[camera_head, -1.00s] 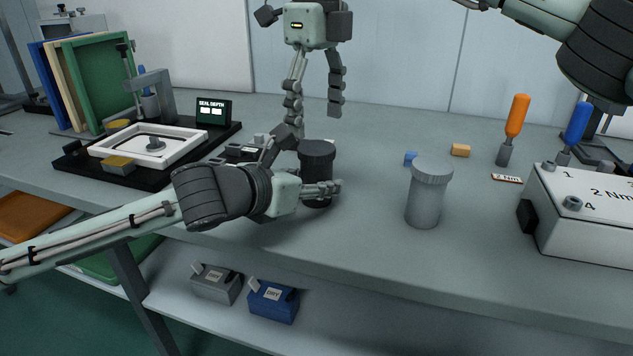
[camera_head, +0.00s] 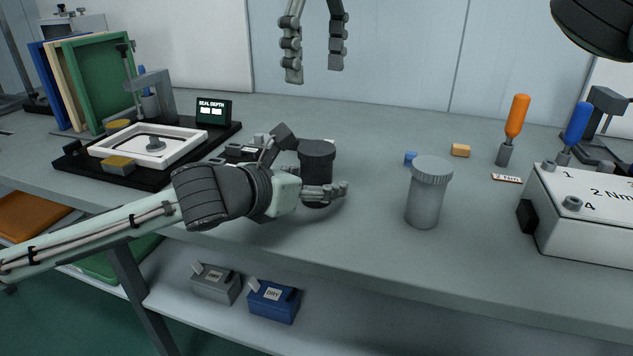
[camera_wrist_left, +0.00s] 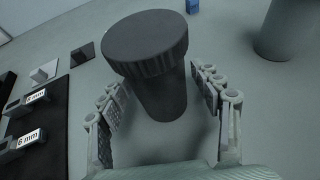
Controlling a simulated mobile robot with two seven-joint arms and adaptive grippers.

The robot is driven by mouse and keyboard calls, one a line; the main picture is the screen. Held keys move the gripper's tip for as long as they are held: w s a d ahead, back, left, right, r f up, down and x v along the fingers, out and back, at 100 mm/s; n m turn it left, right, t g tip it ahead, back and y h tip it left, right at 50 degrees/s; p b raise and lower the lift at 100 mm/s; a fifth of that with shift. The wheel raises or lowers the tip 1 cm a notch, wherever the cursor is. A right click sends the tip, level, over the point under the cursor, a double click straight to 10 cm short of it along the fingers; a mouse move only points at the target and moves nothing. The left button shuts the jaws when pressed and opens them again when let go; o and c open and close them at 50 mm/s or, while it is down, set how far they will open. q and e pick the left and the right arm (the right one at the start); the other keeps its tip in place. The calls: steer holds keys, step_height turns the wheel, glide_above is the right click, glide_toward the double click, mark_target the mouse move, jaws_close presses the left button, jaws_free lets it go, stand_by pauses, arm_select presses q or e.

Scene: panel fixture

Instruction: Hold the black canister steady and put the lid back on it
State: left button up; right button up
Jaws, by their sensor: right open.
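The black canister (camera_head: 317,190) stands upright near the front edge of the bench. Its ribbed black lid (camera_head: 317,149) sits on top and looks level. In the left wrist view the lid (camera_wrist_left: 145,40) covers the mouth of the canister (camera_wrist_left: 163,97). My left gripper (camera_wrist_left: 157,82) is open around the canister, with a finger on each side and gaps to the body. In the head view it (camera_head: 314,164) reaches in from the left, low on the canister. My right gripper (camera_head: 314,70) is open and empty, well above the lid.
A grey lidded canister (camera_head: 425,200) stands to the right. A white torque box (camera_head: 590,215) is at the right edge, with orange (camera_head: 516,115) and blue (camera_head: 576,124) drivers behind. A black fixture with a white frame (camera_head: 190,147) is at left. The bench between the canisters is clear.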

arm_select(q)
steer(key=v, duration=1)
steer(key=shift+s+a+r, duration=0.2)
steer(key=shift+s+a, duration=0.05)
steer(key=shift+s+a+r, duration=0.25)
steer(key=shift+s+a, duration=0.05)
steer(key=shift+s, duration=0.2)
